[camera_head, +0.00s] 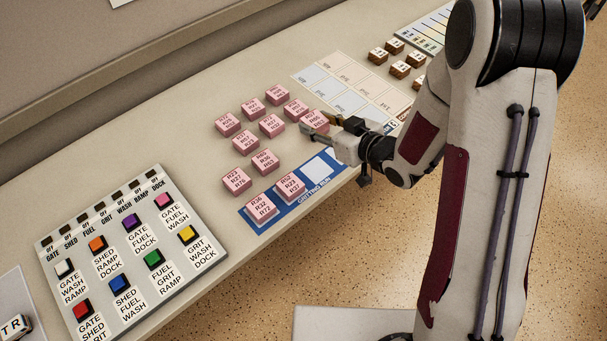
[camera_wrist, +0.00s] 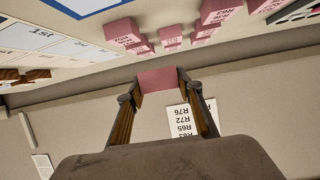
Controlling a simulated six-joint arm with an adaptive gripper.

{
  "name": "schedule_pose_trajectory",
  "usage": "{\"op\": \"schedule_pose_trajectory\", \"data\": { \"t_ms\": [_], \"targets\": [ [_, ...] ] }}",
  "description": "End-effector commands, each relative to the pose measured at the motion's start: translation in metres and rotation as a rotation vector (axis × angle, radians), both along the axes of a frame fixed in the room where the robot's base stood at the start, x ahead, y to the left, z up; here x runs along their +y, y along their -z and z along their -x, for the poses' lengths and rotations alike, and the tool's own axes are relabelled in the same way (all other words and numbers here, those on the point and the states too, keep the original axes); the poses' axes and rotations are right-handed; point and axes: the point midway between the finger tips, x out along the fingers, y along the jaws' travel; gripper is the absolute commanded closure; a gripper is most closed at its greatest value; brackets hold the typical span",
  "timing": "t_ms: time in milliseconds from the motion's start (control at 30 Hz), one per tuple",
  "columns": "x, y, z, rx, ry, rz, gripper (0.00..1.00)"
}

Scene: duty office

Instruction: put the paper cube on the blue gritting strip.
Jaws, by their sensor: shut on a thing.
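My gripper (camera_head: 322,128) is shut on a pink paper cube (camera_head: 313,119) with printed codes, over the table near the right end of the pink cubes. In the wrist view this cube (camera_wrist: 158,80) sits between the fingertips, its plain face towards the camera. The blue gritting strip (camera_head: 312,191) lies at the table's front edge, just below and left of my gripper. Two pink cubes (camera_head: 261,209) (camera_head: 290,186) stand on its left and middle places. A bare white square (camera_head: 318,168) shows at its right end, partly beside my gripper.
Several loose pink cubes (camera_head: 237,180) stand behind the strip. A button panel (camera_head: 130,262) is at the left. A pale grid sheet (camera_head: 345,86) and several brown blocks (camera_head: 379,56) are at the back right. A printed card (camera_wrist: 180,122) shows in the wrist view.

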Motion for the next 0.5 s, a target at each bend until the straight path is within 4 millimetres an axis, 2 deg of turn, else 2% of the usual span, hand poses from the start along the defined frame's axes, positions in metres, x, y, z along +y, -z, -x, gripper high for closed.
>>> {"op": "schedule_pose_trajectory", "data": {
  "t_ms": [100,200,333,500],
  "targets": [
    [-0.016,0.001,0.020,0.008,0.008,-0.001,0.86],
    [-0.020,0.001,0.036,0.008,-0.002,-0.003,0.86],
    [-0.017,0.000,0.052,0.002,-0.026,-0.005,0.86],
    [-0.013,-0.003,0.058,-0.020,-0.050,0.000,0.86]
  ]
}}
